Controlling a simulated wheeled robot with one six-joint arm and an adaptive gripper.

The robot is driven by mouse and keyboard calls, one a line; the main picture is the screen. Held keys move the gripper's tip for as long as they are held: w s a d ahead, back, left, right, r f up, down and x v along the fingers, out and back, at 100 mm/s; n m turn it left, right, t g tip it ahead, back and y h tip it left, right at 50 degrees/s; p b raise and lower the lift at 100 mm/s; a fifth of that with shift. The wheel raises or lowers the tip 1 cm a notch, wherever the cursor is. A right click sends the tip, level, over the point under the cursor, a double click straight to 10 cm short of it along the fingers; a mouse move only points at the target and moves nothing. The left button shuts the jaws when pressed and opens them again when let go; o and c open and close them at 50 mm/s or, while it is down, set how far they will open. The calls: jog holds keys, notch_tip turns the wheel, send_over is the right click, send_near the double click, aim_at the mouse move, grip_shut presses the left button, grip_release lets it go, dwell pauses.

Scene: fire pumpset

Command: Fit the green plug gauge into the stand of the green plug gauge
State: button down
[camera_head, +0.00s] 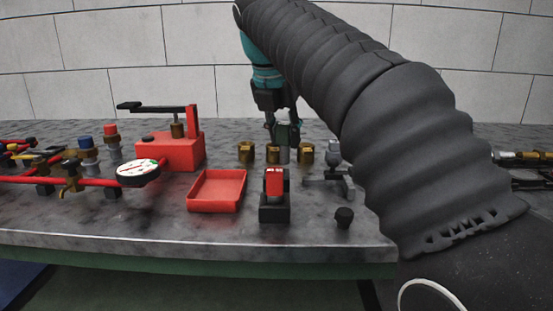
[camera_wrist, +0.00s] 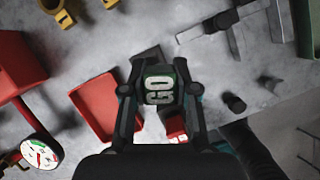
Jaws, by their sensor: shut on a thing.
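My gripper (camera_head: 282,127) is shut on the green plug gauge (camera_wrist: 159,84), between its two fingers. The gauge's end face shows a white label reading GO, with green around it. In the head view, a grey cylinder (camera_head: 283,154) hangs below the fingers, over the back of the table. A dark flat block (camera_wrist: 147,56) lies partly hidden behind the gauge in the wrist view. It may be the green gauge's stand, but I cannot tell. A red-topped piece (camera_head: 275,181) sits in a black stand (camera_head: 273,211) nearer the front; the red part shows in the wrist view (camera_wrist: 176,128).
A red tray (camera_head: 216,205) lies left of the black stand. Brass fittings (camera_head: 246,152) stand behind. A grey metal fixture (camera_head: 330,179) and a small black knob (camera_head: 344,217) are to the right. A red pump with a dial gauge (camera_head: 138,172) is on the left.

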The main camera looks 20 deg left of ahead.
jog(key=shift+w+a+f, duration=0.1)
jog(key=shift+a+f, duration=0.3)
jog(key=shift+a, duration=0.4)
jog(key=shift+f+b, duration=0.9)
jog(key=shift+f, duration=1.15)
jog(key=shift+f, duration=0.1)
jog(key=c, duration=0.9)
grip_release()
jog(key=p+v, duration=0.2)
jog(key=v, duration=1)
